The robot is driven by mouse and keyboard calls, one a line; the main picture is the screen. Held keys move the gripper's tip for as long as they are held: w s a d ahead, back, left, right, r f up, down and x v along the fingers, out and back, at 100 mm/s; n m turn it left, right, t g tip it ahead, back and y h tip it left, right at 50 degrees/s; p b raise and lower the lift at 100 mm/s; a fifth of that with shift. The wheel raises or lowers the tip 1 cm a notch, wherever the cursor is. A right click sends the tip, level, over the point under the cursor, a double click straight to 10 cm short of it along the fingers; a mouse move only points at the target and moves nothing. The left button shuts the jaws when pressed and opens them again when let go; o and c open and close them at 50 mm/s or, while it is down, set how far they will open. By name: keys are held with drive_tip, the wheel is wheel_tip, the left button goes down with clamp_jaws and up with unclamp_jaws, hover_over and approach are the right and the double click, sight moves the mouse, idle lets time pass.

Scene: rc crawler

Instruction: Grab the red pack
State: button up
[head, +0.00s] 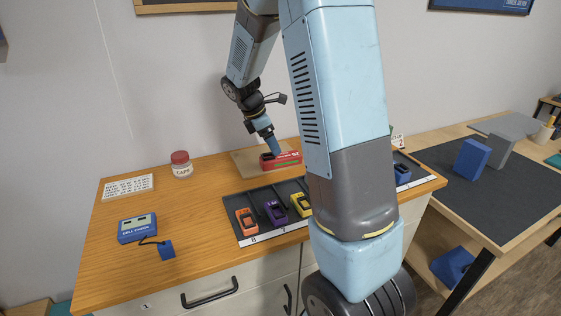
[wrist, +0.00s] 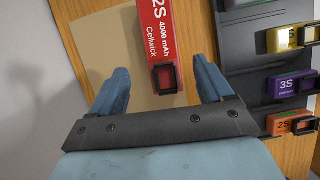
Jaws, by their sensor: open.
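The red pack (head: 283,160) lies on a tan board (head: 243,163) at the back of the wooden bench, left of my upright arm column. In the wrist view the red pack (wrist: 156,40) carries white lettering reading 2S 4000 mAh Cellwick, with a black-framed end facing my gripper. My gripper (wrist: 162,80) is open, and its two blue fingers stand apart on either side of the pack's near end. No finger is seen touching it. In the head view my gripper (head: 273,147) is at the pack's left end, and its fingers are partly hidden.
A black tray (head: 270,232) with orange (head: 246,220), purple (head: 275,211) and yellow (head: 300,204) packs lies in front. A red-lidded jar (head: 181,165), white label board (head: 128,187) and blue cell checker (head: 137,228) stand left. My arm hides part of the tray.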

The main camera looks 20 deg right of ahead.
sight(280, 156)
drive_tip(key=shift+x, duration=3)
drive_tip(key=shift+s+d, duration=0.15)
drive_tip(key=shift+d, duration=0.05)
drive_tip(key=shift+c, duration=0.2)
drive_tip(key=shift+r, duration=0.1)
clamp_jaws()
